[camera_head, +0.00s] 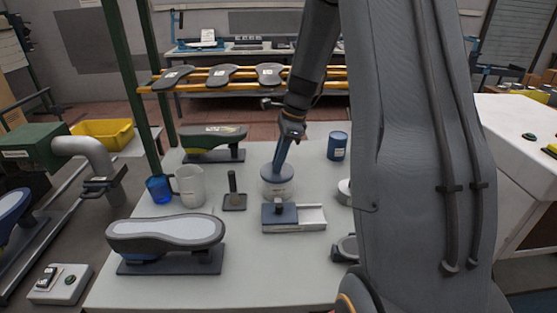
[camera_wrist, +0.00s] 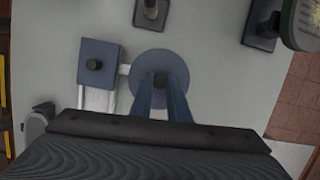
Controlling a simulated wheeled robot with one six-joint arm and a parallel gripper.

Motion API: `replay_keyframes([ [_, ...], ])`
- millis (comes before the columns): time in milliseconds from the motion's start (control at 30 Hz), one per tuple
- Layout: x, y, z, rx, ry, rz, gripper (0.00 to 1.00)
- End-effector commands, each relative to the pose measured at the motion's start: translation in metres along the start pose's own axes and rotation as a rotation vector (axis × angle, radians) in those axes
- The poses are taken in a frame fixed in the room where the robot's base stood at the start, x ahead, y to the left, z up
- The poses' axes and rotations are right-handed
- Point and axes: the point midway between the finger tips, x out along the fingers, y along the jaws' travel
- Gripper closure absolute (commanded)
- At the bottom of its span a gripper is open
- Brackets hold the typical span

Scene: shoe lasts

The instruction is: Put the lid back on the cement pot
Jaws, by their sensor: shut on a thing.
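The cement pot (camera_head: 278,190) is a short pale jar in the middle of the table. Its round blue-grey lid (camera_head: 268,175) is at the pot's mouth and looks level; I cannot tell if it is fully seated. In the wrist view the lid (camera_wrist: 148,65) is a disc with a dark knob at its middle, and it hides the pot below. My gripper (camera_head: 279,166) comes down from above and is shut on the lid's knob. In the wrist view the blue fingers of my gripper (camera_wrist: 162,84) stand on either side of that knob.
A tray with a blue block (camera_head: 290,213) is just in front of the pot. A small stand with an upright post (camera_head: 234,201), a pale mug (camera_head: 190,187) and a blue cup (camera_head: 158,189) are left. A blue can (camera_head: 337,147) is right. Shoe lasts (camera_head: 165,232) stand nearby.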

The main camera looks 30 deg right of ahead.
Motion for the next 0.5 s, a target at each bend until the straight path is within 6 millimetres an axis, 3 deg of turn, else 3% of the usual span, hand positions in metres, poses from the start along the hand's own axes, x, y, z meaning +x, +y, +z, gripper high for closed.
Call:
replay_keyframes([
  [467,0.0003,0.0000,0.0000,0.000,0.000,0.000,1.00],
  [500,0.0003,0.0000,0.0000,0.000,0.000,0.000,0.83],
])
